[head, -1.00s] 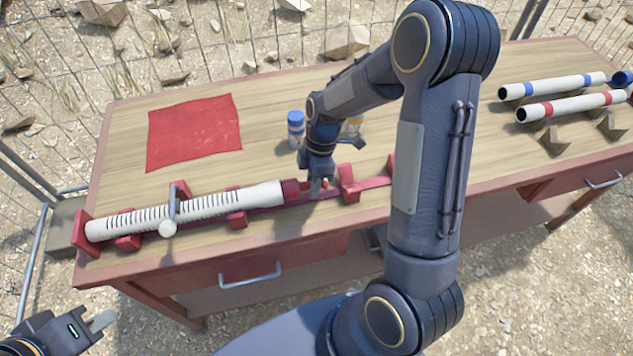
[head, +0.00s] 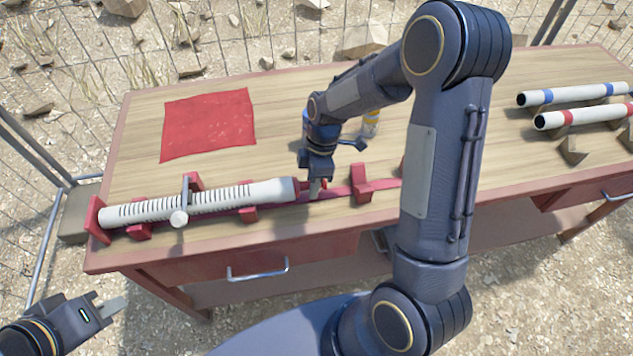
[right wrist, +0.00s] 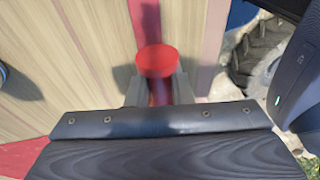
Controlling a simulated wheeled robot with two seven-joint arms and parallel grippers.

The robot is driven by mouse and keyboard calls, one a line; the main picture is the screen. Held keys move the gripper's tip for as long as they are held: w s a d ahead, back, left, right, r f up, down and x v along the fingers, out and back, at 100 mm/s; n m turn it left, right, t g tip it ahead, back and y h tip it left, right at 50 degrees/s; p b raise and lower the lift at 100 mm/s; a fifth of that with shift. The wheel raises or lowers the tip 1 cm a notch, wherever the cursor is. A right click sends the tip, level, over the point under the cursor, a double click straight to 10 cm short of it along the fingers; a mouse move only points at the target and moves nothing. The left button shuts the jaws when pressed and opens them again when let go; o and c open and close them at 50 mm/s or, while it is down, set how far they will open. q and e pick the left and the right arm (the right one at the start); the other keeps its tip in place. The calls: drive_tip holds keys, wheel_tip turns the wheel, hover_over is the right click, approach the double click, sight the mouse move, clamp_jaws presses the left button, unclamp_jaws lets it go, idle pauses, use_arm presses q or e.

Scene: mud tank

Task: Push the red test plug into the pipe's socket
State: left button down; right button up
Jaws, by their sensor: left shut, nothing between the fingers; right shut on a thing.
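The pipe (head: 225,198) is white, ribbed and slotted. It lies in a red cradle (head: 360,184) along the table's front, under a white-knobbed clamp (head: 180,216). My right gripper (head: 315,192) is just right of the pipe's right end and is shut on the red test plug, (right wrist: 157,62) whose round end shows between the fingers in the right wrist view. Little red shows between pipe end and fingers in the head view; the plug's depth in the socket cannot be read. My left gripper (head: 118,305) is shut and empty, off the table's front left.
A red cloth (head: 208,124) lies at the back left of the table (head: 282,122). A yellow-marked bottle (head: 371,122) stands behind my right arm. Two white tubes, one blue-banded (head: 570,94) and one red-banded (head: 590,116), lie on wooden rests at the right.

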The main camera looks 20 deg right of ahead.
drive_tip(key=shift+w+a, duration=0.1)
drive_tip(key=shift+a, duration=0.35)
drive_tip(key=o, duration=0.9)
drive_tip(key=v, duration=0.8)
drive_tip(key=s+r+m+t, duration=0.2)
drive_tip(key=s+r+m, duration=0.1)
drive_tip(key=s+m, duration=0.2)
drive_tip(key=s+r+m+t, duration=0.2)
drive_tip(key=s+r+m, duration=0.1)
drive_tip(key=s+m, duration=0.3)
drive_tip(key=s+r+m+t+y, duration=0.1)
drive_tip(key=s+r+m+t, duration=0.2)
drive_tip(key=s+m, duration=0.2)
drive_tip(key=shift+s+m, duration=0.4)
drive_tip(key=shift+s, duration=1.4)
